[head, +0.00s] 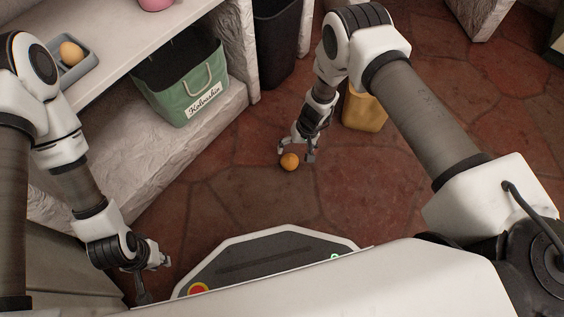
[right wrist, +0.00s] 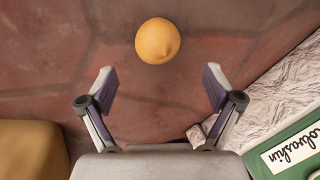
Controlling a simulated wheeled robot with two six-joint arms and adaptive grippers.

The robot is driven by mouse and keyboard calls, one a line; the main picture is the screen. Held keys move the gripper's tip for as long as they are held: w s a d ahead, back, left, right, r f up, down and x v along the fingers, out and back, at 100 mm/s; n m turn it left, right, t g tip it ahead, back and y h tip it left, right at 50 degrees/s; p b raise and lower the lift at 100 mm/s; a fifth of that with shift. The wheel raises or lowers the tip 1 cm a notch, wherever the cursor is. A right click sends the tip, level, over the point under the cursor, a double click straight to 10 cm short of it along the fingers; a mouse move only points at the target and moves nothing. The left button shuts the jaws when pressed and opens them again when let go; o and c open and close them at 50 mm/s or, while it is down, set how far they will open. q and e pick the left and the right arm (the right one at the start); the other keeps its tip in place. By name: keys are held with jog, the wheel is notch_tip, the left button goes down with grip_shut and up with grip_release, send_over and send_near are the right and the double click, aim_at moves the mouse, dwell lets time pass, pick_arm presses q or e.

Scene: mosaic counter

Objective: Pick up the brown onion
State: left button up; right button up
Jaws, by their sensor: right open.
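A round, yellow-orange thing with a small nub, which looks like the brown onion (head: 289,161), lies on the red stone floor near the middle of the head view. In the right wrist view the onion (right wrist: 158,41) lies beyond the fingertips, roughly centred between them. My right gripper (head: 297,153) points down at it, with fingers spread and nothing between them. The fingers (right wrist: 160,82) show apart from the onion in the wrist view. My left gripper (head: 154,279) hangs at the lower left, its fingers apart and empty, far from the onion.
A green bag (head: 182,84) stands on the low stone ledge at left. A grey tray (head: 84,66) with a tan, egg-like thing (head: 71,52) sits on the white shelf. A dark bin (head: 277,43) and a yellow container (head: 364,110) stand near my right arm. Floor around the onion is clear.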

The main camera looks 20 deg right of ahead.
aim_at(292, 156)
jog(key=b+x, duration=0.5)
jog(key=x, duration=0.2)
jog(key=shift+s+f+b, duration=0.1)
jog(key=shift+f+b, duration=0.15)
jog(key=shift+b, duration=0.1)
jog(key=shift+r, duration=0.2)
jog(key=c, duration=1.3)
